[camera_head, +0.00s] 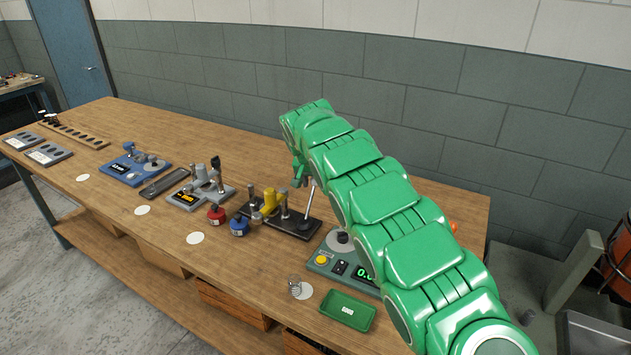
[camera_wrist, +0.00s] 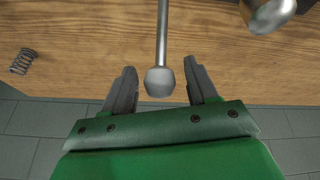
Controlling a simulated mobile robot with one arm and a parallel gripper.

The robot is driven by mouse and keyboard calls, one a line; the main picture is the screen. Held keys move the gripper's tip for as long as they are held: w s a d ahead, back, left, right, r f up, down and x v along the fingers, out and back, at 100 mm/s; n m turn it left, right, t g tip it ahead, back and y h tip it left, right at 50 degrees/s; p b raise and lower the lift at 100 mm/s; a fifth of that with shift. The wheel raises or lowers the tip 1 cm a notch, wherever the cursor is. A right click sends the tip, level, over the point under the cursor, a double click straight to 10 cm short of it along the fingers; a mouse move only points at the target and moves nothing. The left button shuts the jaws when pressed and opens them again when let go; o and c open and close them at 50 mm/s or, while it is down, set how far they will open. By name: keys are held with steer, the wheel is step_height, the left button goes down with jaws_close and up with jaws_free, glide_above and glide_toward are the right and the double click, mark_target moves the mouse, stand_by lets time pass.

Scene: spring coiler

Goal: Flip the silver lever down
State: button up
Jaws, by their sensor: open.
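The silver lever (camera_head: 309,203) stands up from the black base (camera_head: 290,224) of the spring coiler, leaning slightly, beside its yellow part (camera_head: 269,204). In the wrist view the lever is a thin rod ending in a rounded metal knob (camera_wrist: 160,81). My gripper (camera_wrist: 160,68) is open, with one finger on each side of the knob. Gaps show between the knob and both fingers, so it is not gripped. In the head view my gripper (camera_head: 301,174) is close to the lever's top, partly hidden by my green arm.
A red-topped (camera_head: 216,214) and a blue-topped weight (camera_head: 239,226) stand left of the coiler. A green scale (camera_head: 322,260), green tray (camera_head: 347,311) and small spring (camera_head: 295,288) are in front right. A silver rounded part (camera_wrist: 269,12) is near the lever in the wrist view.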

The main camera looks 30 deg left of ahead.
mark_target(313, 188)
jaws_close()
steer(key=shift+s, duration=0.15)
steer(key=shift+s+r+t, duration=0.35)
steer(key=shift+s+t, duration=0.25)
steer(key=shift+s+r+t, duration=0.3)
steer(key=shift+s+t, duration=0.25)
steer(key=shift+t, duration=0.05)
steer(key=shift+s+r+t, duration=0.2)
steer(key=shift+s+t, duration=0.9)
steer(key=shift+s, duration=0.15)
steer(key=s+f, duration=0.2)
steer(key=s, duration=0.6)
steer(key=shift+s, duration=0.4)
